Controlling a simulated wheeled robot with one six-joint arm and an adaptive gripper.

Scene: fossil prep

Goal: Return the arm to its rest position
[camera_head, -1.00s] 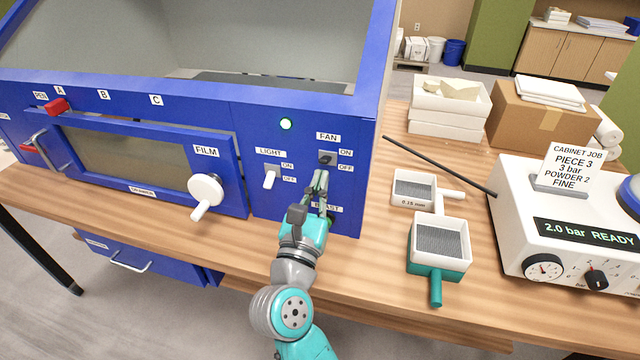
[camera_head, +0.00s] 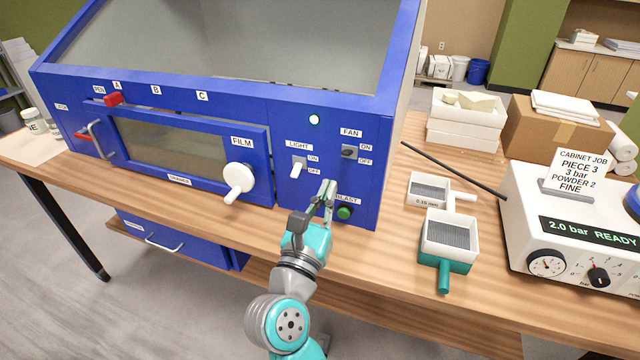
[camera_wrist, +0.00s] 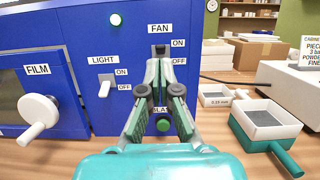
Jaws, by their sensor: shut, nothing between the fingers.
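My gripper (camera_head: 328,192) is shut and empty. In the head view it is in front of the blue cabinet's (camera_head: 275,215) lower right panel, just left of the green BLAST button (camera_head: 344,212). In the wrist view the gripper (camera_wrist: 160,66) points at the panel, with its fingertips below the FAN switch (camera_wrist: 160,50) and the BLAST button (camera_wrist: 163,124) seen between its fingers. I cannot tell the exact gap to the panel, but the fingers look apart from it. My arm reaches up from the bottom of the head view.
The LIGHT switch (camera_head: 297,169) and white FILM knob (camera_head: 238,180) are left of my gripper. Two sieves, one white (camera_head: 428,192) and one teal (camera_head: 447,240), lie on the wooden bench to the right. A blasting unit (camera_head: 560,230) stands further right. The floor before the bench is clear.

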